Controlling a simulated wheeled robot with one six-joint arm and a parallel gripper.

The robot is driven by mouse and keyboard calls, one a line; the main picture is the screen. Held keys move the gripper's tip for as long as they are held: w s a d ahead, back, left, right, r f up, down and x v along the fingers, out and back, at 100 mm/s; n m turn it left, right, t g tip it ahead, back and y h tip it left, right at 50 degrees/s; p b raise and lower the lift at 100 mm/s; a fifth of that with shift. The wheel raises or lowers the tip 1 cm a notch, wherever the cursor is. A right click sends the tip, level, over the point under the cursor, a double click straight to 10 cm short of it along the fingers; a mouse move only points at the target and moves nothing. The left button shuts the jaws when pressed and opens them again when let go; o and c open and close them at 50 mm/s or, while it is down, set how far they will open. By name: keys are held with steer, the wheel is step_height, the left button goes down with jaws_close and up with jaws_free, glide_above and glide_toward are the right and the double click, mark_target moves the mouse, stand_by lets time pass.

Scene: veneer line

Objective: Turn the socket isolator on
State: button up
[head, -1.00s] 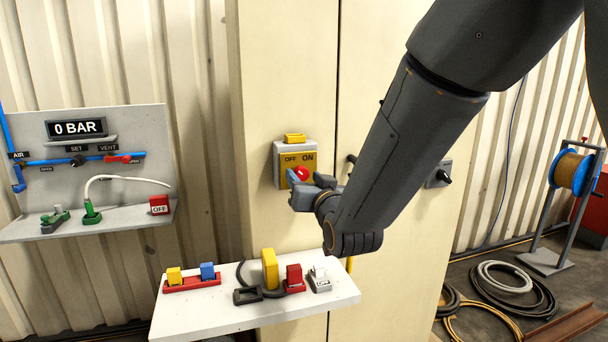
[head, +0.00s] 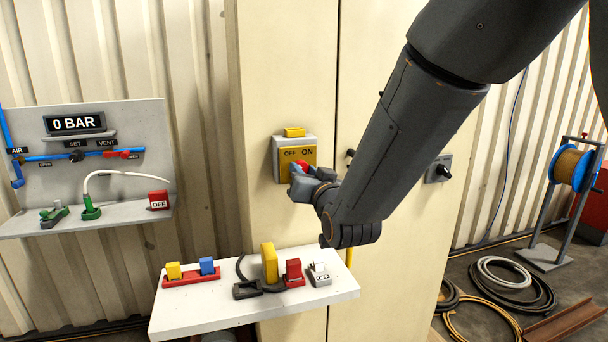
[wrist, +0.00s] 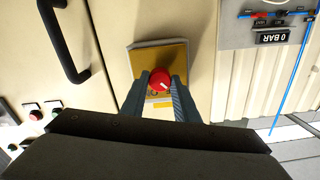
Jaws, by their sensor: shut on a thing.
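The isolator (head: 282,152) is a grey box with a yellow plate marked OFF and ON, fixed to the cream cabinet. Its red knob (wrist: 160,79) sits between my two fingers in the wrist view. My gripper (head: 300,177) is shut on the red knob, which is mostly hidden behind the fingers in the head view. A pale mark shows on the knob's face in the wrist view, but I cannot tell surely which label it points at. The yellow plate (wrist: 143,61) also shows behind the knob in the wrist view.
A white shelf (head: 215,318) below holds plugs, a yellow block and small switch boxes. A grey panel (head: 130,185) at left reads 0 BAR. A black rotary switch (head: 439,172) is on the cabinet to the right. Hoses lie on the floor at right.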

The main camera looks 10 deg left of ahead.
steer(key=m+b, duration=1.7)
steer(key=b, duration=0.2)
stand_by(0.5)
steer(key=o, duration=1.1)
steer(key=shift+s, duration=0.1)
steer(key=shift+c, duration=0.2)
steer(key=b+v, duration=0.1)
steer(key=v, duration=0.7)
steer(key=shift+a, duration=0.1)
